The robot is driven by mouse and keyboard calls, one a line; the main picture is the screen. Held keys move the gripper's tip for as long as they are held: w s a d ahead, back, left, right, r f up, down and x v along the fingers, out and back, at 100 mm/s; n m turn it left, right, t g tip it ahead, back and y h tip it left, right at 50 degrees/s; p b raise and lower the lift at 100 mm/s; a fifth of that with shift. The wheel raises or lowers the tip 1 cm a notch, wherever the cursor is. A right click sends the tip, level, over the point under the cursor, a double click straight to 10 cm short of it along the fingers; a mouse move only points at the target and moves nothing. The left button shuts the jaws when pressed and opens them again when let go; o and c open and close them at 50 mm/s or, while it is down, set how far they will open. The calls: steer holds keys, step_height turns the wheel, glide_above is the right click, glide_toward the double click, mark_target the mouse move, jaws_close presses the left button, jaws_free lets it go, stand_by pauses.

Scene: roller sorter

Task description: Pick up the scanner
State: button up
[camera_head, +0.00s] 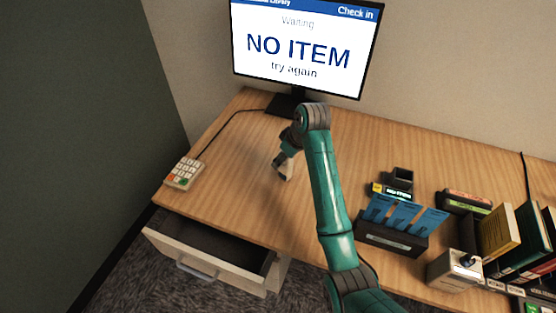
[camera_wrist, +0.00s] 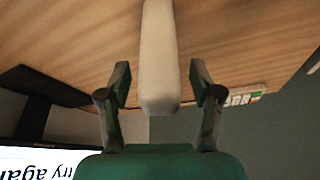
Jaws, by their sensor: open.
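A pale cream, rounded bar, apparently the scanner (camera_wrist: 160,70), stands between my two fingers in the wrist view. Its blunt end points toward my palm. My gripper (camera_wrist: 160,90) is open, with one finger on each side of it and visible gaps between. In the head view a small pale part of the scanner (camera_head: 287,172) shows at my gripper (camera_head: 281,165), low over the desk left of my arm. The rest of it is hidden by my gripper.
A monitor (camera_head: 305,50) reading "NO ITEM" stands behind. A keypad (camera_head: 184,173) sits at the left, above an open drawer (camera_head: 215,255). A card holder (camera_head: 390,238), a small black device (camera_head: 400,180) and books (camera_head: 500,235) stand at the right. The desk's left middle is clear.

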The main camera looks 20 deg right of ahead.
steer(key=shift+w+f, duration=0.15)
steer(key=shift+f, duration=0.3)
steer(key=shift+a, duration=0.1)
jaws_close()
steer(key=shift+r, duration=0.1)
